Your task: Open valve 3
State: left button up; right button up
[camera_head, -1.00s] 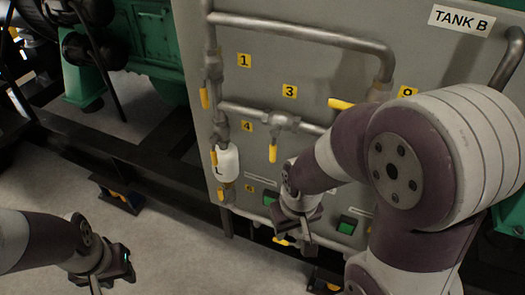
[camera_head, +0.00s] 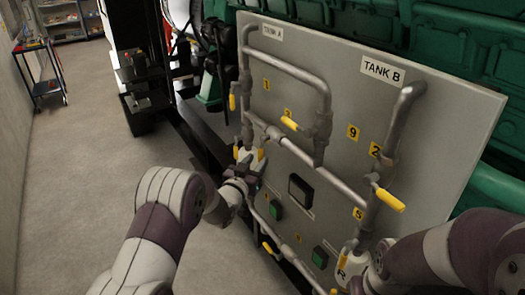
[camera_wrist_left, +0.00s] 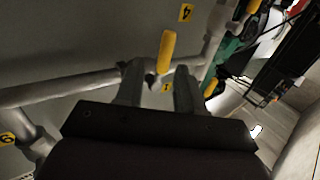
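Label 3 (camera_head: 288,112) is on the grey panel. In the left wrist view this handle (camera_wrist_left: 167,52) points up the picture, between and beyond the fingers. My left gripper (camera_head: 252,170) is at the handle in the head view. Its fingers (camera_wrist_left: 158,88) are apart in the wrist view, with a gap on both sides of the handle; I cannot tell whether they touch it. My right arm is at the lower right of the head view; its fingers are not clearly visible.
A handle (camera_head: 390,200) is on the Tank B pipe. Pipes run close around my left gripper. Open floor (camera_head: 90,180) lies to the left.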

aim_at(260, 156)
pick_arm(q)
jog(key=x, duration=0.5)
jog(key=shift+w+a+f+p, duration=0.2)
jog(key=shift+a+f+p, duration=0.15)
jog(key=shift+d+r, duration=0.1)
jog(key=shift+d, duration=0.15)
jog(key=shift+a, duration=0.1)
grip_shut()
jog(key=shift+f+b, duration=0.25)
jog(key=shift+b, duration=0.4)
jog(key=m+t+h+b, duration=0.1)
jog(key=m+b, duration=0.1)
jog(key=b, duration=0.3)
jog(key=w+a+m+t+h+b, duration=0.1)
jog(key=m+b, duration=0.1)
jog(key=b, duration=0.3)
jog(key=w+r+m+h+b, duration=0.1)
jog(key=m+b, duration=0.2)
jog(key=b, duration=0.3)
jog(key=shift+w+a+r+t, duration=0.15)
jog(key=shift+w+a+t, duration=0.1)
jog(key=shift+a+t, duration=0.15)
